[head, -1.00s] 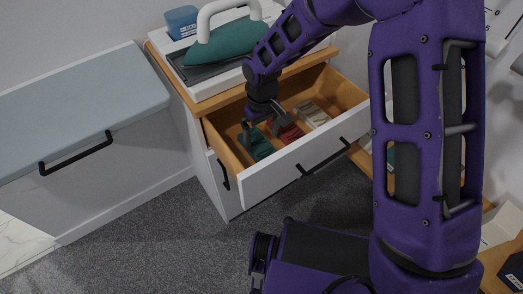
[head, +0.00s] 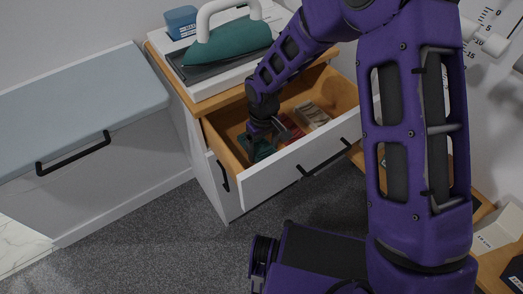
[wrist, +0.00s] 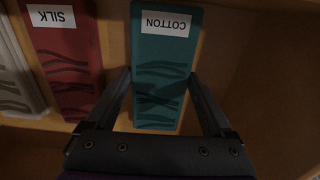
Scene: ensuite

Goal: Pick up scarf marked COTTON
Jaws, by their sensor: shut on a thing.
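The teal scarf marked COTTON (wrist: 162,70) lies in the open drawer, its white label at the top of the wrist view. In the head view the scarf (head: 262,152) is partly covered by my gripper (head: 261,136). My gripper (wrist: 160,100) has a finger along each long side of the scarf and is shut on it. The scarf still appears to be down in the drawer; I cannot tell whether it touches the bottom.
A red scarf marked SILK (wrist: 66,62) lies beside it, with a pale scarf (wrist: 18,75) farther left. The drawer front (head: 290,166) and wooden walls surround them. A teal iron (head: 228,43) stands on the cabinet above.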

